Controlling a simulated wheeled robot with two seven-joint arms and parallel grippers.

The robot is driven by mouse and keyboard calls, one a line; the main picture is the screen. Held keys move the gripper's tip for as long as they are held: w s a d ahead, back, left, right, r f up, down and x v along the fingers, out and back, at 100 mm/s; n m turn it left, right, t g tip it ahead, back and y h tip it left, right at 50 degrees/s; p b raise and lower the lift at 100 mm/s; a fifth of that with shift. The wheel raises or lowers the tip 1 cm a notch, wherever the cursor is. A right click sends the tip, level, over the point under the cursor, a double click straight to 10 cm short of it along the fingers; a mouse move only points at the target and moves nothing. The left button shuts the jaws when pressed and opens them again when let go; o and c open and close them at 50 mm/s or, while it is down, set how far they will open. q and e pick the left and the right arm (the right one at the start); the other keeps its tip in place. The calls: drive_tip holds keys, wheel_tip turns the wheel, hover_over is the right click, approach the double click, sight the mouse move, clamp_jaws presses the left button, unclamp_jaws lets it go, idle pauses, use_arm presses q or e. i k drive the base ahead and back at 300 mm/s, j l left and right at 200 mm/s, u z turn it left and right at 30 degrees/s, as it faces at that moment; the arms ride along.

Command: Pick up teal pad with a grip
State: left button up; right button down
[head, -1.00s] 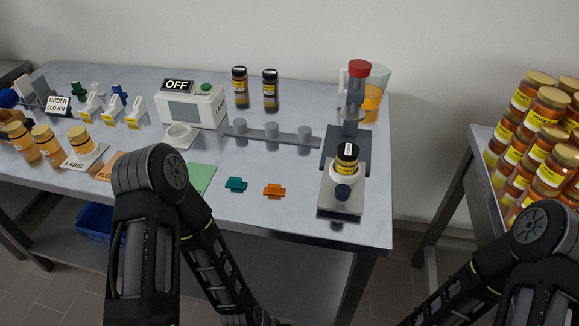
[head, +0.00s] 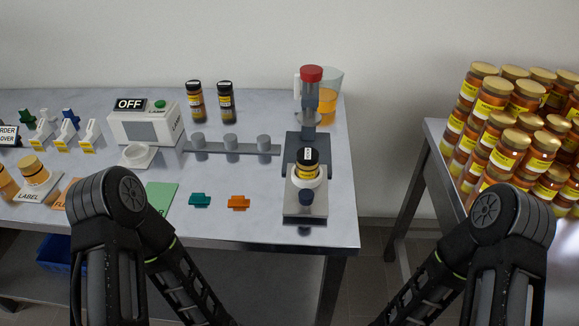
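The teal pad with a grip (head: 200,200) lies flat on the metal table (head: 262,222), near its front edge. It sits between a green card (head: 162,196) and an orange pad with a similar grip (head: 238,202).
A microscope-like stand (head: 319,170) holding a dark jar is right of the pads. A grey rail with posts (head: 231,147) lies behind them. Stacked honey jars (head: 500,140) fill a second table at right, across a floor gap.

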sight(197, 198)
drive_tip(key=k+z, duration=0.3)
drive_tip(key=k, duration=0.3)
drive_tip(key=k+l+z, duration=0.35)
drive_tip(key=k, duration=0.2)
drive_tip(key=j, duration=0.1)
